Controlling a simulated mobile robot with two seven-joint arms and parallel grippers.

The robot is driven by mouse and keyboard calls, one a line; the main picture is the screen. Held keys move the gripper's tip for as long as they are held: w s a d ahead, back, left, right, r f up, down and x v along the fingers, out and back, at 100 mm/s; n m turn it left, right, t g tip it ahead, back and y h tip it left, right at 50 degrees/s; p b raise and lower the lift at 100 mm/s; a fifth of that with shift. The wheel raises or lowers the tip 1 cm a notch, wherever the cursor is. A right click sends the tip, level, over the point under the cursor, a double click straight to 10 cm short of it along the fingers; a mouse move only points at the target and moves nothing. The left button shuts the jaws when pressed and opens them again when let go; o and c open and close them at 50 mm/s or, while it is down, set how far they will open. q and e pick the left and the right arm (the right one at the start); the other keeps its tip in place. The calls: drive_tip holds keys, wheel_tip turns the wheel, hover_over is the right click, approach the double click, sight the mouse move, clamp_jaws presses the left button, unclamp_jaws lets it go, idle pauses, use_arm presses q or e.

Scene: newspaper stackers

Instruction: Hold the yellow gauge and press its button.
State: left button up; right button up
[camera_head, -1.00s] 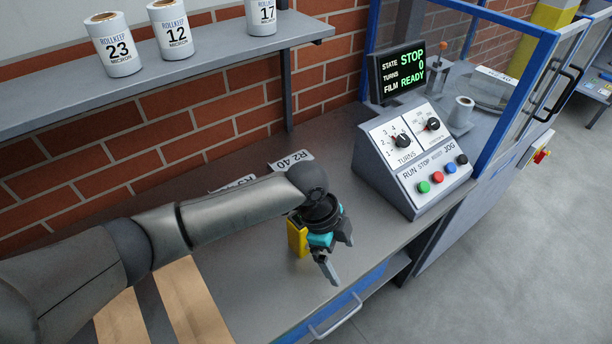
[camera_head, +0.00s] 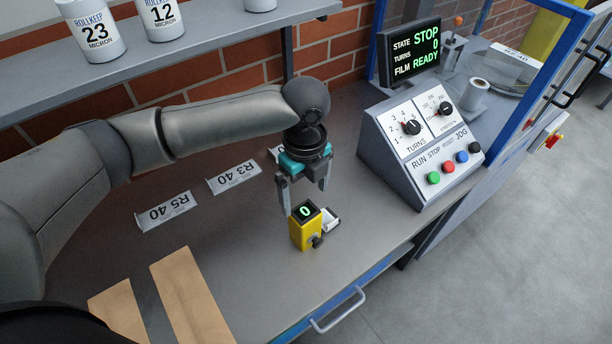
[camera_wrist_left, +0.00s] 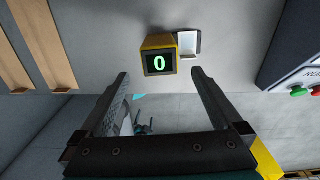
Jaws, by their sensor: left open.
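The yellow gauge (camera_head: 303,235) stands upright on the grey bench, its dark top display showing a green 0. A dark round knob (camera_head: 317,241) sticks out of its front side; I cannot tell whether it is the button. My left gripper (camera_head: 304,199) is open and empty, fingers pointing down, just above and behind the gauge. In the left wrist view the gauge (camera_wrist_left: 160,56) lies beyond the gap between the open fingertips (camera_wrist_left: 161,74), not gripped. My right gripper is not in view.
A small white open piece (camera_head: 331,221) is beside the gauge. Labels R5 40 (camera_head: 166,211) and R3 40 (camera_head: 233,177) lie on the bench, with brown strips (camera_head: 190,300) at front left. A control panel (camera_head: 425,150) stands right. A shelf with rolls (camera_head: 92,32) hangs above.

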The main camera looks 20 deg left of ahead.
sight(305, 212)
use_arm(q)
wheel_tip(305, 212, down, 6)
drive_tip(key=shift+s+r+b, duration=0.15)
drive_tip(key=shift+r+b, duration=0.05)
drive_tip(key=shift+b, duration=0.2)
wheel_tip(305, 212, down, 4)
drive_tip(key=shift+r+b, duration=0.15)
drive_tip(key=shift+b, duration=0.15)
drive_tip(key=shift+f, duration=0.55)
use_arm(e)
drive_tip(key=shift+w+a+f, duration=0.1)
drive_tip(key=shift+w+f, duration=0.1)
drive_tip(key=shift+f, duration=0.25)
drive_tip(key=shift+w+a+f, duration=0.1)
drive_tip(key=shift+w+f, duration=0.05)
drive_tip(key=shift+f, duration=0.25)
use_arm(q)
drive_tip(key=shift+c, duration=0.2)
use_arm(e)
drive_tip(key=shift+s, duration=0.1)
use_arm(q)
drive_tip(key=c, duration=0.3)
clamp_jaws()
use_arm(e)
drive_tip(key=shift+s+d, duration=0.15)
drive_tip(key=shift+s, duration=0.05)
